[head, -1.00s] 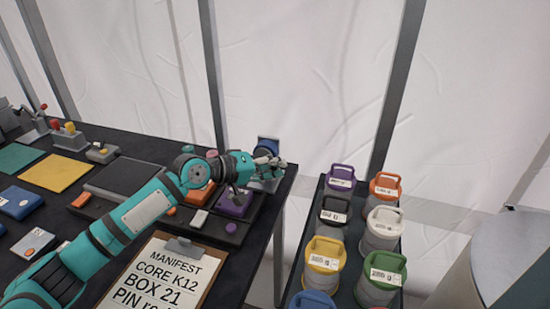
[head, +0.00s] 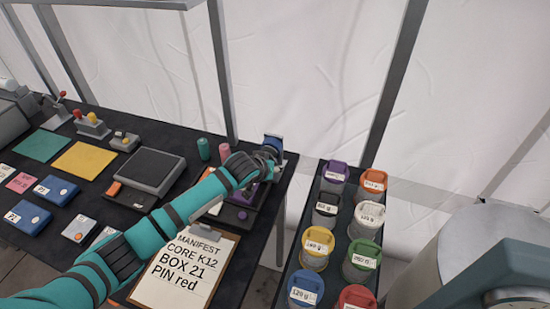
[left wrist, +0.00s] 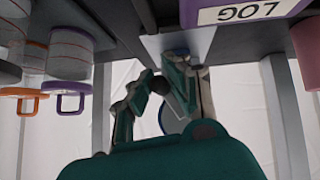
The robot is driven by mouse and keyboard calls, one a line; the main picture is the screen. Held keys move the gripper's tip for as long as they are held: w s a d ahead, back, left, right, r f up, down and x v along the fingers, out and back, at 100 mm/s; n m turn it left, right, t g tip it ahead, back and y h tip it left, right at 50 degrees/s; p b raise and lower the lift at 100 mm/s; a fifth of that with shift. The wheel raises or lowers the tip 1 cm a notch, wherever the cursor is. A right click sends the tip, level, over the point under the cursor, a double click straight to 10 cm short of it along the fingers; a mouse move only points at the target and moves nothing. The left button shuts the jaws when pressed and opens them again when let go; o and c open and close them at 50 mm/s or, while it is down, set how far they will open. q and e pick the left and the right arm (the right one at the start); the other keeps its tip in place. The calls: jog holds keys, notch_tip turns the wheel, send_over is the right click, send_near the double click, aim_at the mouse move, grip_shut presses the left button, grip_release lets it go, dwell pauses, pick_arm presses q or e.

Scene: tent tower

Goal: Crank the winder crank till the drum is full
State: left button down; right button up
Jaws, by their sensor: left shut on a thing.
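The winder (head: 274,143), with a blue round drum part, stands at the far right corner of the black table. My left gripper (head: 264,157) is at the winder, its fingers shut at the crank. My right gripper is not in view.
A purple block (head: 243,196) labelled LOG in the left wrist view (left wrist: 250,10) sits close beside the gripper. A manifest clipboard (head: 183,272) lies near the table's front. Several lidded canisters (head: 318,243) stand on a rack to the right, past a gap. A scale (head: 150,168) stands left.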

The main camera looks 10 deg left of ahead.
pick_arm(q)
jog(key=shift+w+a+r+m+t+y+p, duration=0.2)
jog(key=shift+m+t+y+p, duration=0.3)
jog(key=shift+y, duration=0.5)
jog(key=shift+a+f+m+y, duration=0.25)
jog(key=shift+a+m+y, duration=0.15)
jog(key=shift+m+y, duration=0.45)
jog(key=shift+w+a+f+m+t+y+b, duration=0.15)
jog(key=shift+a+m+t+y+b, duration=0.35)
jog(key=shift+y, duration=0.55)
jog(key=shift+a+m+t+y+b, duration=0.3)
jog(key=shift+m+y+b, duration=0.15)
jog(key=shift+y, duration=0.2)
jog(key=shift+a+m+t+y+b, duration=0.2)
jog(key=shift+a+m+y+b, duration=0.1)
jog(key=shift+y+b, duration=0.3)
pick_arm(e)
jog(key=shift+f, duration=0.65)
pick_arm(q)
jog(key=c, duration=1.3)
grip_release()
jog(key=shift+d, duration=0.15)
jog(key=shift+o, duration=0.3)
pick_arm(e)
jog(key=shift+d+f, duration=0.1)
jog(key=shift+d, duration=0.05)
pick_arm(q)
jog(key=shift+a, duration=0.25)
